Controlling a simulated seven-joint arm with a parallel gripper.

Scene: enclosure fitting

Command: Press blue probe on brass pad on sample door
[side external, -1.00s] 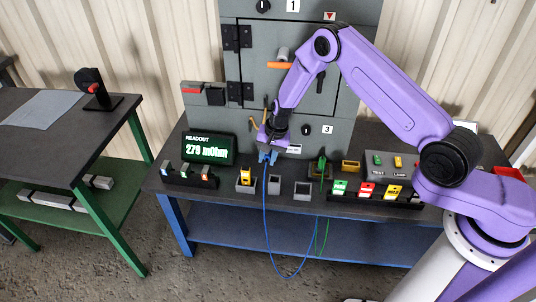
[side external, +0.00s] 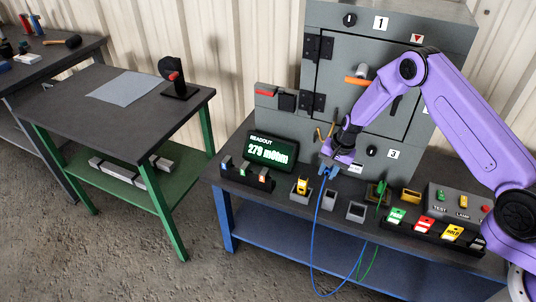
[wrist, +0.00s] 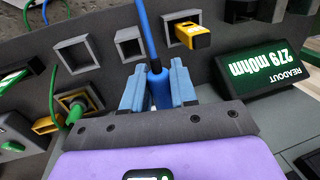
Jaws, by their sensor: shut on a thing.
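My gripper (side external: 329,170) is low in front of the grey cabinet (side external: 345,60), just above the bench's row of holders. In the wrist view its light-blue fingers (wrist: 158,88) are shut on the blue probe (wrist: 158,84). The probe's blue cable (side external: 314,235) hangs in a loop below the bench edge. The probe's tip is hidden behind my gripper. The cabinet's sample door (side external: 350,105) looks shut, with hinges at left and an orange handle (side external: 357,80). I cannot make out the brass pad.
A readout (side external: 273,149) shows 279 mOhm. Square holders (side external: 356,212) line the bench front, one with a yellow item (side external: 302,186). A green probe (side external: 380,188) with a green cable stands right of them. Colored tags (side external: 424,222) and a switch box (side external: 455,203) lie further right.

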